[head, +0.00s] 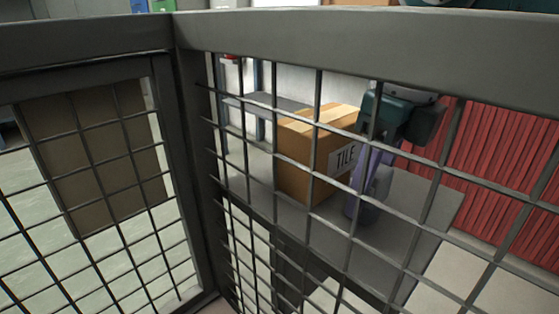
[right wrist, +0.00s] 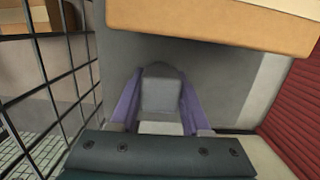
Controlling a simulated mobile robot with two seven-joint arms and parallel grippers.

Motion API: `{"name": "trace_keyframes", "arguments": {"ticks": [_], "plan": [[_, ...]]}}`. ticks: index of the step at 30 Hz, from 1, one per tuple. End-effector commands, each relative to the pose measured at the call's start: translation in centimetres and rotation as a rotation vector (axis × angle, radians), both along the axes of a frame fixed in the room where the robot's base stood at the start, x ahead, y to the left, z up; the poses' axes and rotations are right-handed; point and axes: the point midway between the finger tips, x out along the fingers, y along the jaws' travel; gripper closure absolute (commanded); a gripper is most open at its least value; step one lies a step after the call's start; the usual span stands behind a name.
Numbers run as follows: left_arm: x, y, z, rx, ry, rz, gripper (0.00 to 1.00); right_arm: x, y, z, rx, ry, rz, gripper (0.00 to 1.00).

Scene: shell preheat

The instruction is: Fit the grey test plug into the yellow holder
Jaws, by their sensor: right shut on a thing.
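My right gripper (head: 367,208) shows behind the wire mesh in the head view, with a teal body and purple fingers pointing down over a grey surface. In the right wrist view the purple fingers (right wrist: 158,108) are shut on a grey block, which I take to be the grey test plug (right wrist: 162,92). The plug sits between the two fingers, with its far end rounded. Whether its lower end touches the surface I cannot tell. The yellow holder is not seen in either view. My left gripper is not in view.
A cardboard box (head: 305,160) marked "TILE" stands on the grey surface (head: 415,205), close left of my right gripper. A dark mesh cage (head: 190,130) fills the head view's foreground. Red ribbed panels (head: 490,165) stand at the right.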

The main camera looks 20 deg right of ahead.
Motion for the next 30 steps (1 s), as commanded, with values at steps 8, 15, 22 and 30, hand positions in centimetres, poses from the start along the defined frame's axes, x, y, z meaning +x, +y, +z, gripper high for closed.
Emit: {"name": "trace_keyframes", "arguments": {"ticks": [8, 15, 22, 30], "plan": [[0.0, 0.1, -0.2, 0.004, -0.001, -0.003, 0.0, 0.0, 0.0, -0.2, 0.0, 0.0, 0.001, 0.49], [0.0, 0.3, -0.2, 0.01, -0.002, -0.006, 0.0, 0.0, 0.0, -0.2, 0.001, 0.0, 0.001, 0.23], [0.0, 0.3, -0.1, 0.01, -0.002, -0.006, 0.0, 0.0, 0.0, -0.1, 0.001, 0.0, 0.0, 0.23], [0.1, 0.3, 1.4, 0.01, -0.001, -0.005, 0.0, -0.3, -0.1, 3.8, 0.002, -0.005, 0.002, 0.23]]}}
